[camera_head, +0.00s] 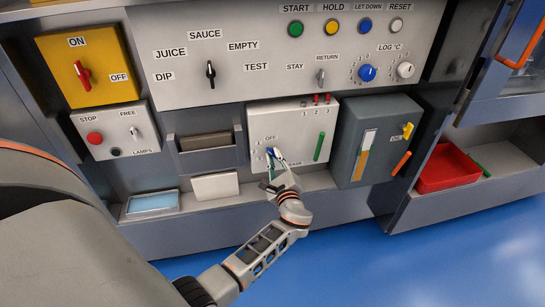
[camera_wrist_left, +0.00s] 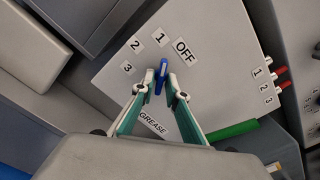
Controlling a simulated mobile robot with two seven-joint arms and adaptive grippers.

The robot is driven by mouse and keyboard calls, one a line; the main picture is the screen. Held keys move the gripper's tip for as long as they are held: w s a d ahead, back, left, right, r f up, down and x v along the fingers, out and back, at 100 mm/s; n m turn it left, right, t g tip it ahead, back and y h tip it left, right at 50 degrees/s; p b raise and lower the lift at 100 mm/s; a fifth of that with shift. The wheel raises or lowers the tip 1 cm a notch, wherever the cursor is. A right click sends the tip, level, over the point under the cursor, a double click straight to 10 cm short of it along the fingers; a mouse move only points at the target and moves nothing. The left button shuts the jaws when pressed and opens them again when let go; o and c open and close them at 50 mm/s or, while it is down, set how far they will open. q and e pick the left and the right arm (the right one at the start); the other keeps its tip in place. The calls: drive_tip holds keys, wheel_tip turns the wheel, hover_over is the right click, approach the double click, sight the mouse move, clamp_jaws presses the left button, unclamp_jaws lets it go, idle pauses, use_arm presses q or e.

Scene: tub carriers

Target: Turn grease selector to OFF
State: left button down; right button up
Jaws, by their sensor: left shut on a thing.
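The grease selector is a small blue knob (camera_wrist_left: 161,77) on a white panel (camera_head: 300,112), with marks 3, 2, 1 and OFF around it and GREASE below. In the left wrist view its upper end points up toward the 1 and OFF marks; I cannot tell exactly which it is set to. My left gripper (camera_wrist_left: 161,82) is shut on the knob, a fingertip on each side. In the head view the left gripper (camera_head: 273,157) is at the panel and partly covers the knob (camera_head: 270,150). My right gripper is not in view.
A green handle (camera_head: 319,146) stands right of the selector, with red plugs (camera_head: 321,99) above it. A grey box (camera_head: 375,135) with yellow and orange levers is further right. A red tray (camera_head: 448,168) sits at the right. The blue floor is clear in front.

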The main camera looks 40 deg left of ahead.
use_arm(q)
drive_tip(key=m+p, duration=0.1)
drive_tip(key=m, duration=0.2)
drive_tip(key=shift+r+m, duration=0.15)
drive_tip(key=shift+m, duration=0.25)
drive_tip(key=shift+m+p, duration=0.5)
drive_tip(key=shift+m, duration=0.2)
drive_tip(key=shift+s+a+f+m+p, duration=0.1)
drive_tip(key=shift+f+m+p, duration=0.1)
drive_tip(key=shift+m, duration=0.4)
drive_tip(key=shift+s+f+m+p, duration=0.1)
drive_tip(key=shift+m+p, duration=0.1)
drive_tip(key=shift+m, duration=0.4)
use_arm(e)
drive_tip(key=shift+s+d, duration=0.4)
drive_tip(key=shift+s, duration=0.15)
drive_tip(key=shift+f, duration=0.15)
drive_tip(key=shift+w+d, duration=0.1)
use_arm(q)
drive_tip(key=c, duration=2.1)
unclamp_jaws()
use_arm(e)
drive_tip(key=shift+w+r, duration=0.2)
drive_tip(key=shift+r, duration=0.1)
